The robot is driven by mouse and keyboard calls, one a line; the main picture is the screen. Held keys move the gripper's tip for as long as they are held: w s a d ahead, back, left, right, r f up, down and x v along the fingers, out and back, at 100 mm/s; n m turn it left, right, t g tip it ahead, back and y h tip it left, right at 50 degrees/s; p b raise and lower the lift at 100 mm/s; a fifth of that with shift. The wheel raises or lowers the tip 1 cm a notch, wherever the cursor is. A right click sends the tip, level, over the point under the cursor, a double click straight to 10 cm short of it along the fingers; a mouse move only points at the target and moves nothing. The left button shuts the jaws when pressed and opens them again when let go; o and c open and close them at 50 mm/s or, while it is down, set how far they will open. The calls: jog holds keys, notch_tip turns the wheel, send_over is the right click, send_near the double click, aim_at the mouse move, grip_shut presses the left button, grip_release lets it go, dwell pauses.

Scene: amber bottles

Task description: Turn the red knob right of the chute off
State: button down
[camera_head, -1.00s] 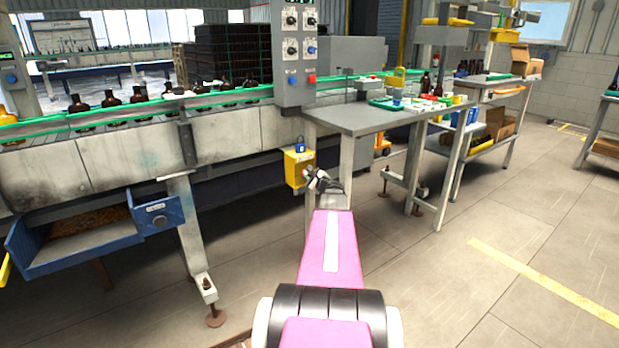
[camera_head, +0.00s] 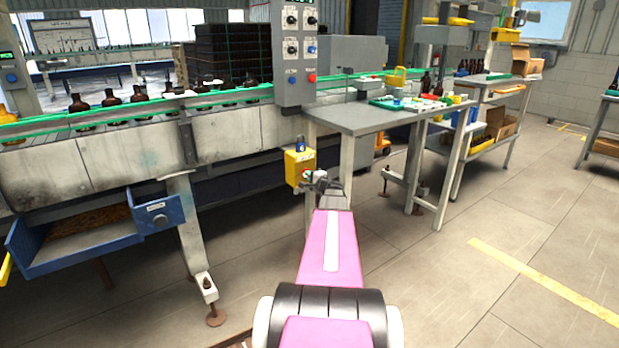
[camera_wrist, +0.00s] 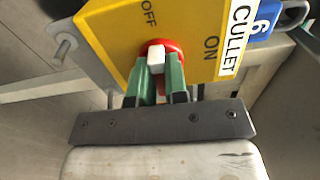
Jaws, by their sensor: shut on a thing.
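The yellow switch box (camera_head: 293,170) is fixed near a table leg, right of the blue chute (camera_head: 80,252). In the wrist view the box (camera_wrist: 112,35) carries the words OFF and ON and a CULLET label. The red knob (camera_wrist: 173,46) sits on its face with a white grip bar (camera_wrist: 155,58). My gripper (camera_wrist: 158,72) has its green fingers on both sides of the bar, shut on it. The bar's near end lies below the OFF word; its exact setting is hard to tell. In the head view my gripper (camera_head: 315,178) meets the box face and hides most of the knob.
A blue tag with a 6 (camera_wrist: 264,18) sits beside the box. A grey table (camera_head: 365,118) stands above and right of it, its legs close to my gripper. A grey control panel (camera_head: 296,60) rises above. The conveyor (camera_head: 90,160) runs left. Open floor (camera_head: 450,290) lies right.

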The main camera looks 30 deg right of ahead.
jog(key=shift+n, duration=0.4)
jog(key=c, duration=1.1)
grip_release()
jog(key=shift+c, duration=0.2)
jog(key=s, duration=1)
jog(key=shift+s+d, duration=0.4)
